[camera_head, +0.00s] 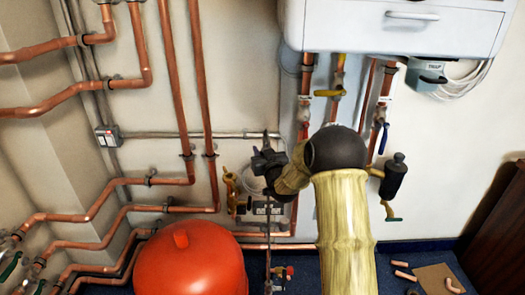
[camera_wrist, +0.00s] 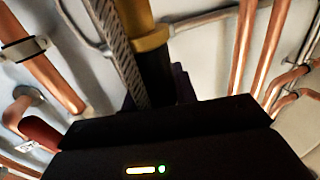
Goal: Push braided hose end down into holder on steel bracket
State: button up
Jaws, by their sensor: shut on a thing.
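My gripper (camera_head: 267,160) is dark and sits in front of the wall, left of my sleeved arm, among the copper pipes. It is shut. The grey braided hose (camera_wrist: 118,52) runs down the wrist view to the jaws and appears to be what they hold; the grip itself is hidden by the dark gripper body. Beside the hose is a black cylinder with a gold-coloured band (camera_wrist: 150,38). In the head view a thin grey line (camera_head: 268,235), likely the hose, hangs below my gripper. I cannot make out the steel bracket or its holder for certain.
A red tank (camera_head: 190,262) stands at lower left. Brass fittings (camera_head: 230,190) are on the wall left of my gripper. A white boiler (camera_head: 400,30) hangs at upper right, with valves below it. Copper pipes (camera_head: 180,90) line the wall. Loose copper pieces lie at lower right.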

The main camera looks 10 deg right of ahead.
notch_tip(320, 180, down, 25)
jog(key=b, duration=1.8)
jog(key=shift+r, duration=0.15)
jog(key=shift+f+b, duration=0.2)
jog(key=shift+b, duration=0.1)
dwell(0.4)
jog(key=shift+f+b, duration=0.75)
jog(key=shift+f, duration=0.25)
jog(key=shift+s+f, duration=0.1)
dwell(0.4)
jog(key=shift+f+b, duration=0.55)
jog(key=shift+f, duration=0.05)
